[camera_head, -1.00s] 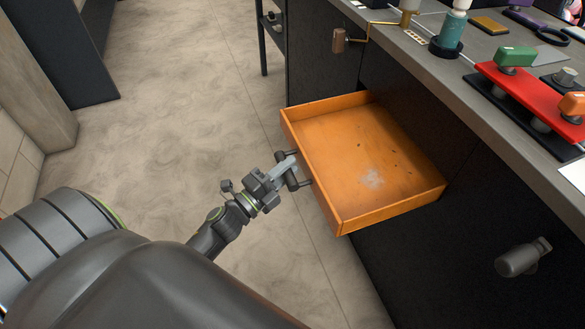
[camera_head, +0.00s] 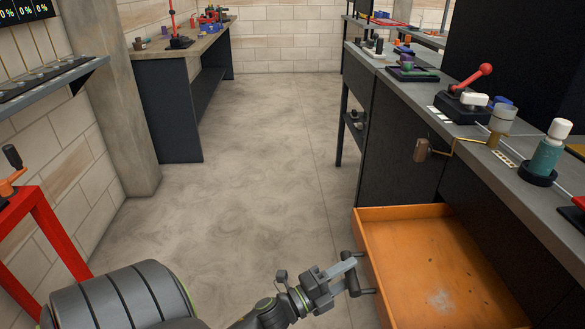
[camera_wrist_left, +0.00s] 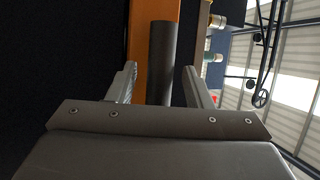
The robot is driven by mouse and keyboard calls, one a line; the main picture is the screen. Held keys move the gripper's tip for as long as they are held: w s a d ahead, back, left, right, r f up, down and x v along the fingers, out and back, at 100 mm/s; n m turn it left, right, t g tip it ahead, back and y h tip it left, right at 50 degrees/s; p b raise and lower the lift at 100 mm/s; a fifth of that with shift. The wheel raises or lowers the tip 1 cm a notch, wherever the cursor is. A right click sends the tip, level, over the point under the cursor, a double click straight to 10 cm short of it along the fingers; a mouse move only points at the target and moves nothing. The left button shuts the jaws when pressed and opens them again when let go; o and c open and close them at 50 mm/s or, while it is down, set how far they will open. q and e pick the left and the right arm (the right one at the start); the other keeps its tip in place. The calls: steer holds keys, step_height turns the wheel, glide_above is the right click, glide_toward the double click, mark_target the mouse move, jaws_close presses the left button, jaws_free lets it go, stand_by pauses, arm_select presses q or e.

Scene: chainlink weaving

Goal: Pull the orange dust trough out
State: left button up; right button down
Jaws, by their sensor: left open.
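The orange dust trough (camera_head: 425,262) is a shallow open drawer, pulled out from the dark cabinet at the lower right of the head view. Its bottom and right parts are cut off. A dark handle (camera_head: 359,274) is on its left side. My left gripper (camera_head: 345,268) is at this handle. In the left wrist view my left gripper (camera_wrist_left: 163,82) has its fingers apart, one on each side of the dark handle bar (camera_wrist_left: 161,55). An orange strip of the trough (camera_wrist_left: 141,30) shows behind the bar. Contact with the bar cannot be told. My right gripper is not in view.
The grey worktop (camera_head: 480,165) above the trough holds a teal bottle (camera_head: 548,155) and a red-handled lever (camera_head: 470,85). A red frame (camera_head: 45,225) stands at the left. A bench (camera_head: 170,85) is at the back left. The floor between (camera_head: 240,190) is clear.

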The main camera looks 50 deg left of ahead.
arm_select(q)
steer(key=b+v, duration=0.2)
steer(key=v, duration=1.5)
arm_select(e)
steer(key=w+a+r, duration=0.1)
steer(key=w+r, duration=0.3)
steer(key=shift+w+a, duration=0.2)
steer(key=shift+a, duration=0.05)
arm_select(q)
steer(key=shift+w, duration=0.1)
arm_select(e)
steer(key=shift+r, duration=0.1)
